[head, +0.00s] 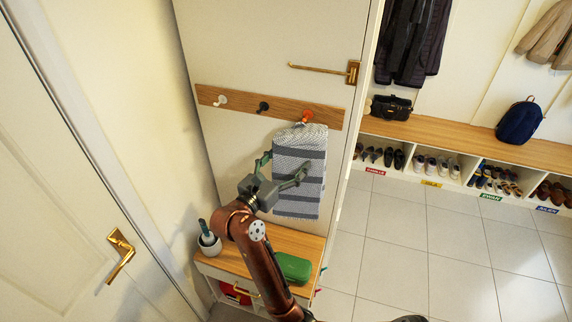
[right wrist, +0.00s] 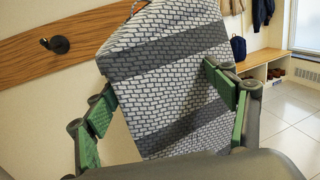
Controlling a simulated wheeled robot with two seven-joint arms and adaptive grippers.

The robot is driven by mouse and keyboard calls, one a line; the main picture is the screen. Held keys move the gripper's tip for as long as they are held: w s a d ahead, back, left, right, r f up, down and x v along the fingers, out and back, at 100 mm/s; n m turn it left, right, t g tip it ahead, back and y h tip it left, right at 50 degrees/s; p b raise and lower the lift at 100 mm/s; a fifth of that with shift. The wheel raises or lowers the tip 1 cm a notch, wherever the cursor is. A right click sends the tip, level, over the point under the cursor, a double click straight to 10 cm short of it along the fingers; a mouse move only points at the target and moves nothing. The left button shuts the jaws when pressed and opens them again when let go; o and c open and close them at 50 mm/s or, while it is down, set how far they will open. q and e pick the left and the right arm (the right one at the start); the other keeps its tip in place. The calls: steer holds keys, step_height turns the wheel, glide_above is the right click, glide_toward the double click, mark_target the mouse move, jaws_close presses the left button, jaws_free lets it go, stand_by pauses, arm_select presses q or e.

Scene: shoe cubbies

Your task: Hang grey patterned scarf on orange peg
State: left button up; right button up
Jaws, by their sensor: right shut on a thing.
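The grey patterned scarf (head: 299,190) hangs upright against the board, with white and darker grey bands. It fills the middle of the right wrist view (right wrist: 170,95). Its top edge is right at the orange peg (head: 308,115), the rightmost on the wooden rail; I cannot tell whether its loop is around the peg. My right gripper (head: 284,166) is shut on the scarf, its fingers at the scarf's two sides in the right wrist view (right wrist: 158,82). My left gripper is not in view.
The rail (head: 240,106) also has a white peg (head: 221,100) and a black peg (head: 263,107). Below is a wooden bench (head: 290,242) with a green case (head: 293,268) and a white pot (head: 209,245). A brass bar (head: 320,70) is above right. Shoe cubbies stand right, with clear tiled floor before them.

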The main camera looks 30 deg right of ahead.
steer(key=shift+w+d, duration=1.15)
steer(key=shift+d, duration=0.2)
steer(key=shift+w+d+f, duration=0.4)
steer(key=shift+d+f, duration=0.05)
steer(key=shift+f, duration=0.2)
steer(key=o, duration=1.7)
